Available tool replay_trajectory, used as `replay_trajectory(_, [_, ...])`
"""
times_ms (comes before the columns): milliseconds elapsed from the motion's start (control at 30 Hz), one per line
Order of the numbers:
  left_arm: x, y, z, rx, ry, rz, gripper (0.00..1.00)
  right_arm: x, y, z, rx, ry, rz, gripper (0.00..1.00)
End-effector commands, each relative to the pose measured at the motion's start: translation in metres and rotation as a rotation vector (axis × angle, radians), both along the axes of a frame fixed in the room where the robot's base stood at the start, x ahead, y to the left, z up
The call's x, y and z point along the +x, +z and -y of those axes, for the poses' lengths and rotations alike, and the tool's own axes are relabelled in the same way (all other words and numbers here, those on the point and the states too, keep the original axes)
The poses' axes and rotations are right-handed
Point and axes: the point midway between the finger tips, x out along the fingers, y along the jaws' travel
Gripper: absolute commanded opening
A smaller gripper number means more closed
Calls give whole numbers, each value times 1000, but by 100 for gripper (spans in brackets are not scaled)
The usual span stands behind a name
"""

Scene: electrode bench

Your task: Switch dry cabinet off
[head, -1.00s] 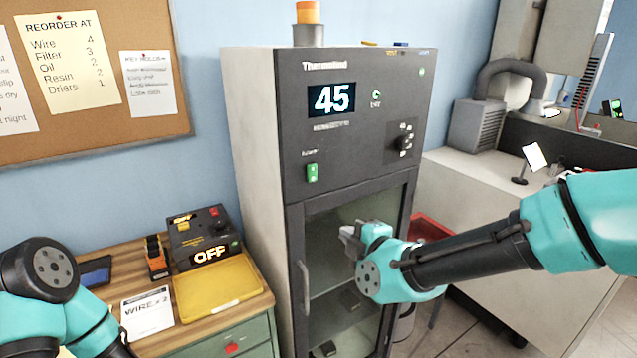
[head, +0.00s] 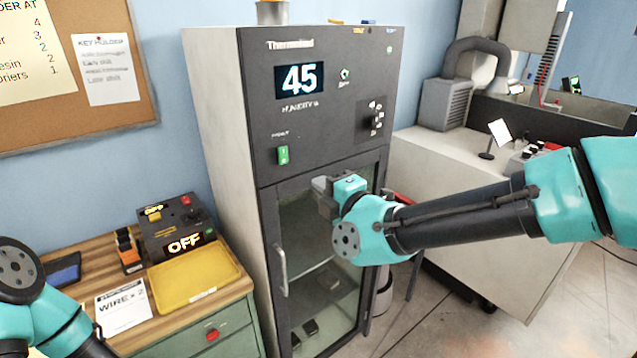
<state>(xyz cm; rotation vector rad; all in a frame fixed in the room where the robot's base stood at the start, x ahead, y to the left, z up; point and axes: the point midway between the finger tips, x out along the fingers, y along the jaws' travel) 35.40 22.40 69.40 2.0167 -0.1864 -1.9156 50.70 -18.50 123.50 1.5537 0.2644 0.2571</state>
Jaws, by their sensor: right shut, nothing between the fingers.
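The dry cabinet (head: 225,150) is a tall unit with a dark front panel and a glass door. Its display (head: 303,81) reads 45, with a humidity label beneath. A green rocker switch (head: 283,155) sits at the lower left of the panel, and a dark knob (head: 377,124) at the right. My right gripper (head: 322,187) is shut and empty in front of the top of the glass door, below and right of the green switch. Of my left arm only a part shows at the lower left edge; its gripper is out of view.
The door handle (head: 281,270) stands out at the door's left side. Left of the cabinet, a wooden-topped bench holds a box reading OFF (head: 184,242), a yellow tray (head: 195,283) and a WIRE card (head: 123,306). A pale counter (head: 440,160) stands at the right.

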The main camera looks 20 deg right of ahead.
Motion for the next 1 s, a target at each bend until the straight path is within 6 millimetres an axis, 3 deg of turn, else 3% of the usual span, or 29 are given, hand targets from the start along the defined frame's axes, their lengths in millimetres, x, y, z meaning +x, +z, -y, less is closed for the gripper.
replay_trajectory(700, [0,0,0,0,0,0,36,102,-1,-35,1,0,-1,0])
replay_trajectory(1000, [0,0,0,0,0,0,36,118,-1,-41,1,0,0,0])
